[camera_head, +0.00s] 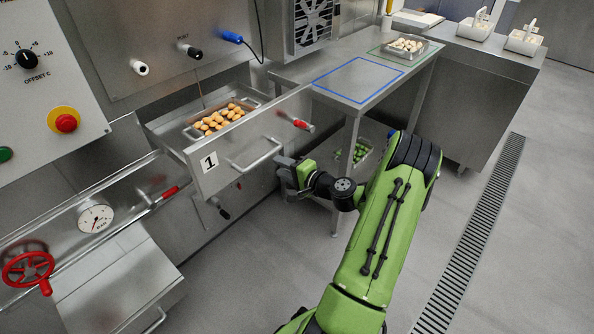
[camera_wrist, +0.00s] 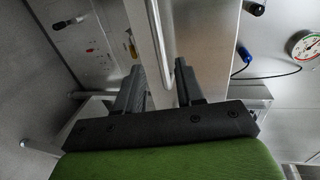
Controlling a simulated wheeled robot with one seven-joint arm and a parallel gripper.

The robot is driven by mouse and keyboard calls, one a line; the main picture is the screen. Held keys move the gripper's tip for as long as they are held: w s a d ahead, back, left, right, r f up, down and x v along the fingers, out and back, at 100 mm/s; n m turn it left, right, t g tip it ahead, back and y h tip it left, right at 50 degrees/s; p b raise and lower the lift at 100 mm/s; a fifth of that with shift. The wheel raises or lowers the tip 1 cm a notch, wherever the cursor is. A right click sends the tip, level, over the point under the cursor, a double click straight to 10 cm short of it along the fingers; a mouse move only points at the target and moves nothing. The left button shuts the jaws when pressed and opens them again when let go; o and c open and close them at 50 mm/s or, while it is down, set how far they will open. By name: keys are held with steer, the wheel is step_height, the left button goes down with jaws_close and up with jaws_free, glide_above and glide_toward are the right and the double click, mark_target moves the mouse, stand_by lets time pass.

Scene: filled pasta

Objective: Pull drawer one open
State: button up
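Drawer one (camera_head: 222,165), a steel drawer with a "1" label on its front, stands pulled out from the machine. A tray of orange-brown filled pasta (camera_head: 218,119) sits inside it. Its bar handle (camera_head: 258,156) is on the front face and also shows in the wrist view (camera_wrist: 159,42). My gripper (camera_head: 285,168) is just off the handle in the head view. In the wrist view my gripper (camera_wrist: 159,86) has its two dark fingers apart, with the handle bar in line with the gap between them. I cannot tell whether either finger touches the bar.
A red-handled lever (camera_head: 302,124) sticks out by the drawer's right end. The floor (camera_head: 254,268) in front of the drawer is clear.

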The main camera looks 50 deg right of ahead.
steer(key=v, duration=0.6)
steer(key=shift+s+p, duration=0.3)
steer(key=shift+p, duration=0.05)
steer(key=shift+r, duration=0.1)
steer(key=a+r+n+g+y, duration=0.1)
steer(key=a+r+n+g, duration=0.2)
steer(key=a, duration=0.5)
steer(key=a+r+n+g+y, duration=0.1)
steer(key=a+r+n+g, duration=0.15)
steer(key=a+n, duration=0.45)
steer(key=a+r+n+g+y, duration=0.1)
steer(key=a+r+n+g, duration=0.2)
steer(key=a, duration=0.5)
steer(key=s+a+r+n+g+h, duration=0.15)
steer(key=s+a+r, duration=0.25)
steer(key=s, duration=0.4)
steer(key=s+a+r+n+h, duration=0.2)
steer(key=s+a+r+n, duration=0.1)
steer(key=s, duration=0.6)
step_height(320, 180, up, 13)
steer(key=p, duration=1.2)
steer(key=shift+w+f, duration=0.15)
steer(key=shift+w, duration=0.1)
